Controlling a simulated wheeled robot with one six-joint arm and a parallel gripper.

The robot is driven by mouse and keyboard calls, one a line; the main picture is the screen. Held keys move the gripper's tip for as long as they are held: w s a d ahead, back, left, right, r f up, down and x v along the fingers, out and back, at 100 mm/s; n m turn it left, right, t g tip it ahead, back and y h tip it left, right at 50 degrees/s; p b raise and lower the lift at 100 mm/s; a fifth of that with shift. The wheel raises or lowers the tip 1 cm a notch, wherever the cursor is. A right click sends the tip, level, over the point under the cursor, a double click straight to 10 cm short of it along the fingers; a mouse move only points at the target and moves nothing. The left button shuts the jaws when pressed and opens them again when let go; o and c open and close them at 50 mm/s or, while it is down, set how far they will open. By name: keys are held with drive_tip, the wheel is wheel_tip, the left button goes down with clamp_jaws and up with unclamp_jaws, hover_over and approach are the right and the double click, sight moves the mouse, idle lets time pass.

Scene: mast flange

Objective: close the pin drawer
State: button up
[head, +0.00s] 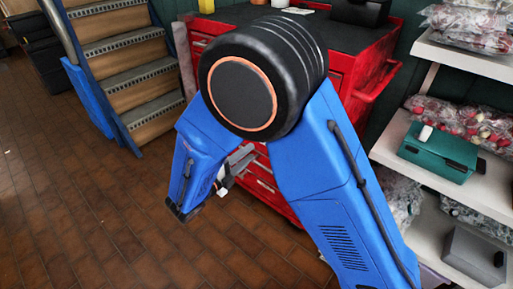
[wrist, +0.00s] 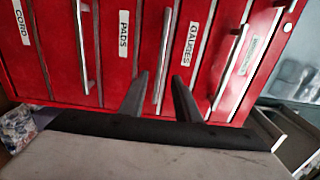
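The red drawer cabinet (head: 342,60) stands behind my blue arm in the head view, which hides much of its front. In the wrist view its drawer fronts appear turned on their side, with metal bar handles and labels reading CORD, PADS and GAUGES. A fourth, greenish label (wrist: 252,55) is too blurred to read, so I cannot tell which drawer is the pin drawer. My gripper (wrist: 160,76) is open and empty, its two fingers apart and pointing at the cabinet front. A drawer handle (wrist: 162,58) lies in line with the gap between the fingertips; contact is unclear.
Wooden steps with blue rails (head: 122,70) stand at the left. White shelves (head: 480,62) with bagged goods and a teal case (head: 437,155) stand at the right. Small items sit on the cabinet's dark top. The brown tiled floor (head: 80,215) at the left is clear.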

drive_tip(key=shift+v, duration=1.85)
drive_tip(key=s+d+r+m+g, duration=0.1)
drive_tip(key=d+r+m+g, duration=0.1)
drive_tip(key=d+m+g, duration=0.5)
drive_tip(key=s+d+r+m, duration=0.1)
drive_tip(key=d+r+m, duration=0.3)
drive_tip(key=d, duration=0.7)
drive_tip(key=s+d+r+m+g, duration=0.1)
drive_tip(key=d+m+g, duration=0.3)
drive_tip(key=d+m, duration=0.45)
drive_tip(key=s+d+r+m+y, duration=0.1)
drive_tip(key=s+d+m+y, duration=0.2)
drive_tip(key=m, duration=0.6)
drive_tip(key=s+d+r+m+t+y, duration=0.1)
drive_tip(key=s+d+m+y, duration=0.3)
drive_tip(key=s+m, duration=0.4)
drive_tip(key=s+d+r+m+y, duration=0.3)
drive_tip(key=s+m, duration=0.3)
drive_tip(key=m, duration=0.4)
drive_tip(key=shift+s+d+t+y, duration=0.2)
drive_tip(key=shift+d+t+y, duration=0.1)
drive_tip(key=shift+d+y, duration=0.25)
